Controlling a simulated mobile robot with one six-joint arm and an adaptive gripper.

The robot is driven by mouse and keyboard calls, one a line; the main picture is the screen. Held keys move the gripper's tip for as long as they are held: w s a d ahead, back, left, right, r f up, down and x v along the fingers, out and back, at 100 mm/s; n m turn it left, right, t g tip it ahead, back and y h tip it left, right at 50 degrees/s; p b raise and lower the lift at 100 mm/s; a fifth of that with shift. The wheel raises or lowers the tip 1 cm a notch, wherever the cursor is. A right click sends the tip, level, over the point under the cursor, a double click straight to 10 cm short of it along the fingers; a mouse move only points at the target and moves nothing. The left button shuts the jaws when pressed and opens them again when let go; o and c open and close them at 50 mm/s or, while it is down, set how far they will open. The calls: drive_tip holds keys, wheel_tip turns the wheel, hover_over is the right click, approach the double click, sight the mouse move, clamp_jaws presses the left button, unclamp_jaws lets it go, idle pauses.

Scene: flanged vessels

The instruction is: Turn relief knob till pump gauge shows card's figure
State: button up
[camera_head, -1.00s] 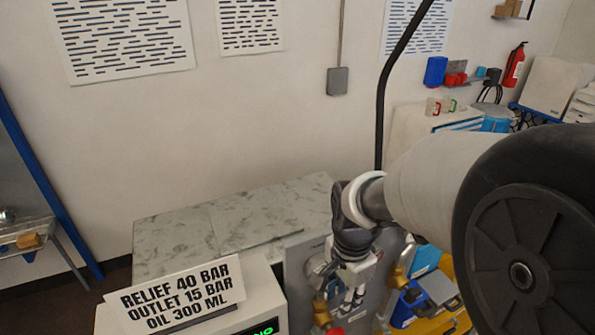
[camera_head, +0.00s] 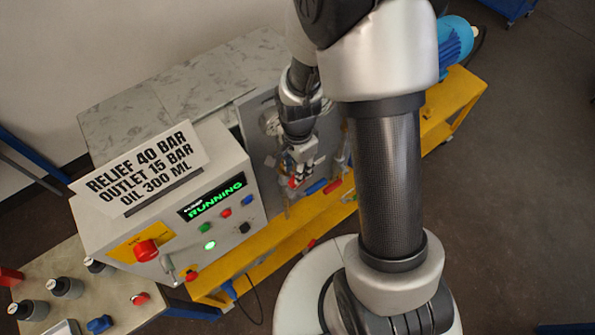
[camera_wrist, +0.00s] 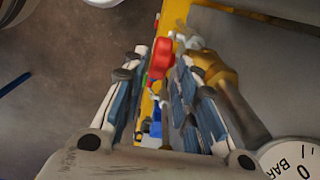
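The card (camera_head: 143,170) on the control box reads "RELIEF 40 BAR, OUTLET 15 BAR, OIL 300 ML". My gripper (camera_head: 298,178) points down in front of the grey panel beside the box. In the wrist view its fingers (camera_wrist: 163,72) are apart. A red knob (camera_wrist: 160,58) shows between the fingertips; I cannot tell whether they touch it. A brass fitting (camera_wrist: 215,72) lies just right of it. A white gauge (camera_wrist: 293,160) is cut off at the lower right corner; "0" and "BAR" show, but its needle is not visible.
The control box (camera_head: 231,150) has a display (camera_head: 212,197) reading "RUNNING", several buttons and a red mushroom button (camera_head: 146,250). A yellow frame (camera_head: 240,258) runs below the panel. Open floor lies to the right.

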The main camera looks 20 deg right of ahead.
drive_tip(key=shift+f, duration=1.6)
clamp_jaws()
